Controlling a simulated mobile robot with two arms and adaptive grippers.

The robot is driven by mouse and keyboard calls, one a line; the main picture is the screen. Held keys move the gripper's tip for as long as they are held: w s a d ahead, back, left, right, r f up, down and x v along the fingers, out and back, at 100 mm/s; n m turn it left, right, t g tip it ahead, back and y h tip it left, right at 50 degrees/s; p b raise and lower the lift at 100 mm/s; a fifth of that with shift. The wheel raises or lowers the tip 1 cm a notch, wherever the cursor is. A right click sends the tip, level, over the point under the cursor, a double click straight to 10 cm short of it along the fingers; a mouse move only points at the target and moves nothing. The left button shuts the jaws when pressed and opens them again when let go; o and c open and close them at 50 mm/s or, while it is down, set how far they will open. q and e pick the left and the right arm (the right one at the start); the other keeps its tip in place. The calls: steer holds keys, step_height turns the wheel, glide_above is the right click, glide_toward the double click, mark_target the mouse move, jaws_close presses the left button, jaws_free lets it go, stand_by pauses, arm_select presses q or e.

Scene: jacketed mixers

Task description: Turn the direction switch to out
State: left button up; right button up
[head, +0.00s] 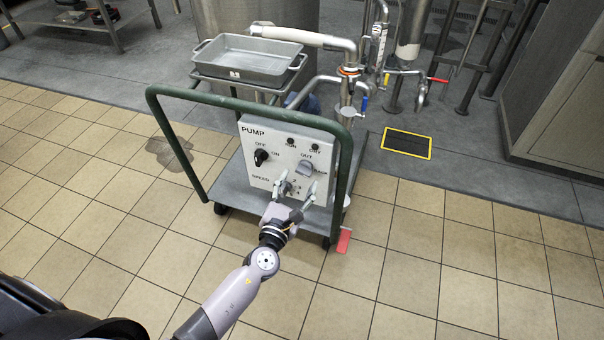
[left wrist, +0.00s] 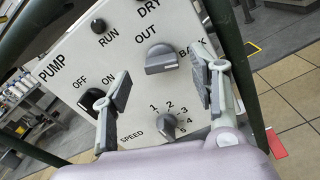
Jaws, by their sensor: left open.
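The direction switch (head: 305,168) is a grey knob on the upper right of the white pump panel (head: 262,143), beside the labels OUT and BACK. In the left wrist view the direction switch (left wrist: 162,57) has its bar lying nearly level, one end toward BACK. My left gripper (head: 295,188) is open in front of the lower right of the panel. In the left wrist view its fingers (left wrist: 162,85) stand apart, with the direction switch and the speed knob (left wrist: 166,124) showing between them. No contact shows. My right gripper is not in view.
The black on/off knob (head: 261,157) sits left on the panel. A green cart handle (head: 152,95) frames the panel. A grey tray (head: 247,62) and metal pipes with valves stand behind. A red tag (head: 344,240) lies at the cart's right. Tiled floor at right is clear.

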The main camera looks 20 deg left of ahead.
mark_target(303, 173)
arm_select(q)
steer(key=shift+w, duration=1.85)
steer(key=shift+c, duration=0.4)
steer(key=c, duration=1.1)
